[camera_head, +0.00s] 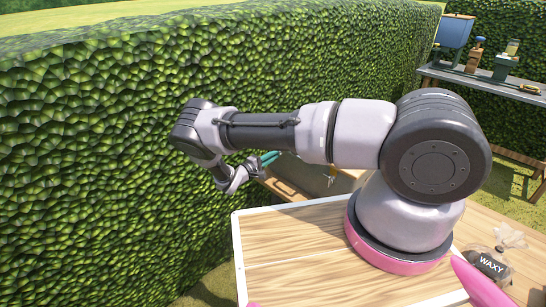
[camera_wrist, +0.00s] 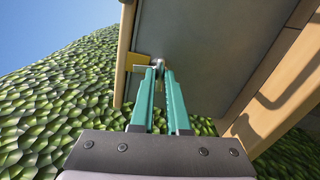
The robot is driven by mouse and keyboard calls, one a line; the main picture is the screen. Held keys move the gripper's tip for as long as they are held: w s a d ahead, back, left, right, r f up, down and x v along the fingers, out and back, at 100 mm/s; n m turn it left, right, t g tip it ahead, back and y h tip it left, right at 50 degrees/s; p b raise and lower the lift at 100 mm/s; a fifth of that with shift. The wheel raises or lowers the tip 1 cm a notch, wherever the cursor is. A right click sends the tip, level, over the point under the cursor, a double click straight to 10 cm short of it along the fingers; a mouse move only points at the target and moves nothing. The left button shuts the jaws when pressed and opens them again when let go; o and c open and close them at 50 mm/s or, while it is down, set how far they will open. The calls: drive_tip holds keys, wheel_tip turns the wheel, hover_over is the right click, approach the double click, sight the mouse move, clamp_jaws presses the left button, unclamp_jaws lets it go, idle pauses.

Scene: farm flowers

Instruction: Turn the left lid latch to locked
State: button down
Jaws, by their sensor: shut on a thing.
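My gripper (camera_wrist: 160,74) has teal fingers, and their tips are closed around a small metal latch (camera_wrist: 158,64) in the wrist view. The latch sits beside a yellow plate (camera_wrist: 136,61) at the left edge of a grey lid panel (camera_wrist: 200,45). Whether the latch stands locked or unlocked cannot be told. In the head view my gripper (camera_head: 272,157) reaches the grey lid (camera_head: 308,172), which stands tilted up over a wooden box (camera_head: 284,188). A small yellow fitting (camera_head: 331,176) shows further right on the lid. My arm hides part of the box.
A tall green hedge (camera_head: 100,130) runs close along the left, beside my gripper. A workbench (camera_head: 490,82) with a blue container (camera_head: 455,31) and tools stands at the back right. A dark bag labelled WAXY (camera_head: 489,264) lies at the lower right.

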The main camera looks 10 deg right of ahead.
drive_tip(key=shift+m, duration=0.8)
drive_tip(key=c, duration=0.9)
unclamp_jaws()
drive_tip(key=shift+a, duration=0.1)
drive_tip(key=v, duration=1)
drive_tip(key=shift+s+a, duration=0.25)
drive_tip(key=shift+s, duration=0.05)
